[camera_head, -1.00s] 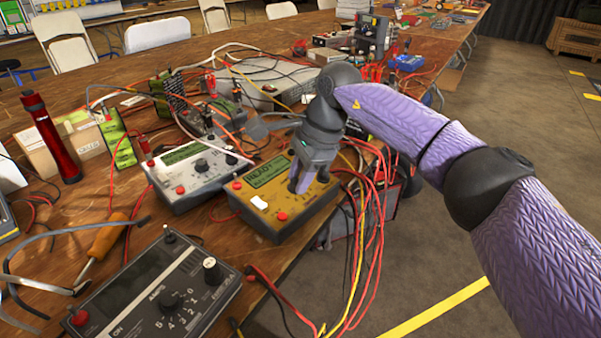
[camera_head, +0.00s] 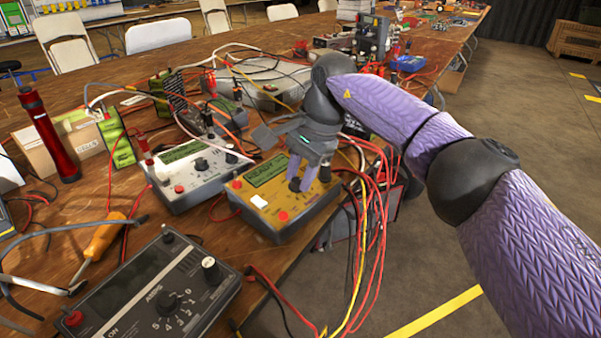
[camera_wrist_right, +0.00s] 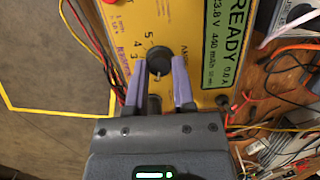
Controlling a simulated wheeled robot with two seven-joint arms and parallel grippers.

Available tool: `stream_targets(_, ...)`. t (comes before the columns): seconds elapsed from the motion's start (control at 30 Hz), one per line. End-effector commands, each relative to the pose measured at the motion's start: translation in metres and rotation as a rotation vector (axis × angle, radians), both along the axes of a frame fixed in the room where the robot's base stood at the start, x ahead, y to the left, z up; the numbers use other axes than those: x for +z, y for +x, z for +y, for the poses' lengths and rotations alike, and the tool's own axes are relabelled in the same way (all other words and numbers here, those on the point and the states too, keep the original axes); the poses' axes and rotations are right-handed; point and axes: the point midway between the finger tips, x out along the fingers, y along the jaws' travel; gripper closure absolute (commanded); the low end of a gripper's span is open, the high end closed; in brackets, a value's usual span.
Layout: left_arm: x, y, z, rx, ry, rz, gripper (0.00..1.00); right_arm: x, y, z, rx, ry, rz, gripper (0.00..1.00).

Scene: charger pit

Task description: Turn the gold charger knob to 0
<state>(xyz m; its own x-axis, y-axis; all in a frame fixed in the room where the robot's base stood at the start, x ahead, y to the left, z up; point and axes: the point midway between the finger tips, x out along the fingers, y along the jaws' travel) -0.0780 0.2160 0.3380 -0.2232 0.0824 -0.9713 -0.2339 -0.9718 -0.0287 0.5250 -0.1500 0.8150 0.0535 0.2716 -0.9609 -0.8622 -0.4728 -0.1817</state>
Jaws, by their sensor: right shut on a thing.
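The gold charger (camera_head: 278,205) sits near the right edge of the table, its screen reading READY. In the right wrist view its yellow panel (camera_wrist_right: 198,60) fills the middle. The dark round knob (camera_wrist_right: 158,60) has numbers around it, of which 5, 4 and 3 can be read. My right gripper (camera_wrist_right: 160,72) is shut on the knob, one purple finger on each side of it. In the head view the right gripper (camera_head: 308,183) is over the charger's right part and hides most of the knob. The fingers hide the other numbers. My left gripper is not in view.
A grey charger (camera_head: 193,175) stands to the left of the gold one, and a black charger (camera_head: 150,290) stands in front. Red and yellow cables (camera_head: 372,215) hang over the table edge beside the gold charger. A red flashlight (camera_head: 48,135) and a screwdriver (camera_head: 100,240) are at the left.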

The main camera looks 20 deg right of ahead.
Motion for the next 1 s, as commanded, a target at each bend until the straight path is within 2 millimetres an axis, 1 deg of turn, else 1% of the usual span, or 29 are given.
stream_targets(0.2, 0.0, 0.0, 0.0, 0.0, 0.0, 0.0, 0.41, -0.001, 0.0, 0.0, 0.002, 0.0, 0.002, 1.0)
stream_targets(0.23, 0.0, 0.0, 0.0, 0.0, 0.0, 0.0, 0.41, -0.001, 0.0, 0.0, 0.001, 0.0, 0.002, 0.67)
stream_targets(0.27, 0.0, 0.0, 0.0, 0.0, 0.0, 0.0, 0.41, -0.001, 0.0, 0.0, 0.001, 0.0, 0.002, 0.6)
stream_targets(0.3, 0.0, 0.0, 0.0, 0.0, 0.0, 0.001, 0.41, -0.001, 0.0, 0.0, 0.001, 0.0, 0.002, 0.52)
stream_targets(0.4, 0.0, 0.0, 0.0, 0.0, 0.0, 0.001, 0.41, -0.001, 0.0, 0.0, 0.0, 0.0, 0.001, 0.33)
stream_targets(0.63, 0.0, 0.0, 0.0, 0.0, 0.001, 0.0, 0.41, 0.0, 0.0, 0.0, -0.001, 0.0, 0.0, 0.33)
stream_targets(0.7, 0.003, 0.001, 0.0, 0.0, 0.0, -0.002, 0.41, 0.005, 0.0, -0.001, -0.001, 0.0, -0.001, 0.33)
stream_targets(0.77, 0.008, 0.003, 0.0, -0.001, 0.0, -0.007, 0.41, 0.017, -0.001, -0.003, -0.002, 0.0, -0.004, 0.33)
stream_targets(0.9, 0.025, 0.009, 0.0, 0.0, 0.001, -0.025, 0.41, 0.056, -0.003, -0.013, -0.003, 0.001, -0.006, 0.33)
stream_targets(1.0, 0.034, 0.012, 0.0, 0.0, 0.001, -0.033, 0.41, 0.079, -0.004, -0.019, -0.002, 0.001, -0.005, 0.33)
